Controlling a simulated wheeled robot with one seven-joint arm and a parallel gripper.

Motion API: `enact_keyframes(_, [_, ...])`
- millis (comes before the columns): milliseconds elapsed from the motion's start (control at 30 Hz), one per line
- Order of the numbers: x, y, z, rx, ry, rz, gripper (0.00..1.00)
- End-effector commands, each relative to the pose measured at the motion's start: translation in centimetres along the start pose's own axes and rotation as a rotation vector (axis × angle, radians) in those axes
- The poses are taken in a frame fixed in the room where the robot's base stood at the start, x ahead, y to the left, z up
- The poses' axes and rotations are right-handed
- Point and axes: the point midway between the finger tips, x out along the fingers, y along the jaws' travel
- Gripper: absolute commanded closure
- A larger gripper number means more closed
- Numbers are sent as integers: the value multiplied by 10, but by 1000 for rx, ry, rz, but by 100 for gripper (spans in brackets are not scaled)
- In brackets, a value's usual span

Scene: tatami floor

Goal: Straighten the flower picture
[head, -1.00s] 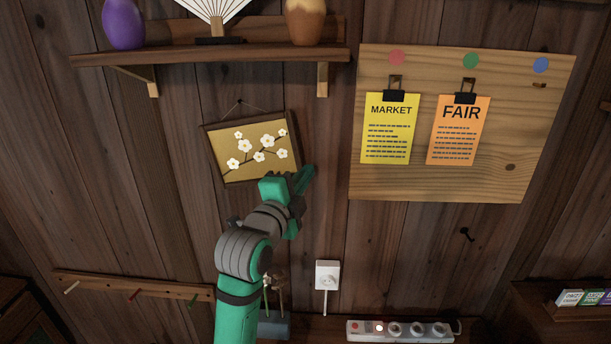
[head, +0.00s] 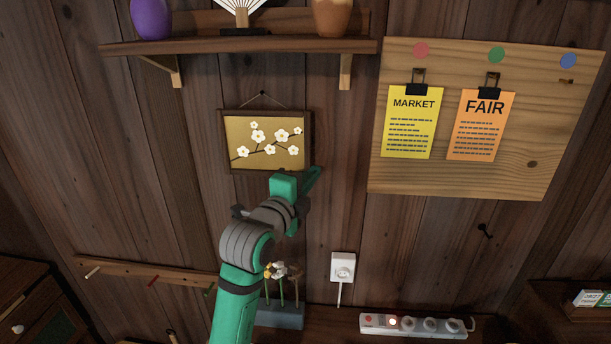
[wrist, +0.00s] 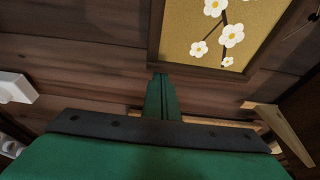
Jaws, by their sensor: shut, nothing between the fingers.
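The flower picture (head: 266,142), white blossoms on a gold ground in a dark frame, hangs by a cord from a nail under the shelf. In the head view its top edge looks about level with the shelf. My gripper (head: 313,175) is shut and empty, its tip at the picture's lower right corner. In the wrist view the shut fingers (wrist: 161,97) end close to a corner of the picture's frame (wrist: 156,52). I cannot tell whether they touch it.
Above is a wall shelf (head: 240,47) with a purple vase, fan and brown vase. To the right is a notice board (head: 460,180) with two clipped sheets. Below are a peg rail (head: 140,270), a wall socket (head: 342,267) and a power strip (head: 415,325).

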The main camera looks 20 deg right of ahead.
Motion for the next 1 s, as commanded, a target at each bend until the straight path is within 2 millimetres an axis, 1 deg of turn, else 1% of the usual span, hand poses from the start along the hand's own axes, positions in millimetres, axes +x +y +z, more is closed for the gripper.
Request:
enact_keyframes(233, [1, 0, -2, 0, 2, 0, 100])
enact_keyframes(333, [4, 0, -8, 1, 3, 0, 100])
enact_keyframes(467, [11, 0, -23, 2, 5, 0, 100])
enact_keyframes(567, [18, 0, -38, 1, 7, 0, 100])
enact_keyframes(767, [-18, 0, -37, 0, 3, -1, 100])
enact_keyframes(900, [-46, 0, -33, -1, -4, -1, 100])
enact_keyframes(1000, [-63, 0, -31, 1, -7, -2, 100])
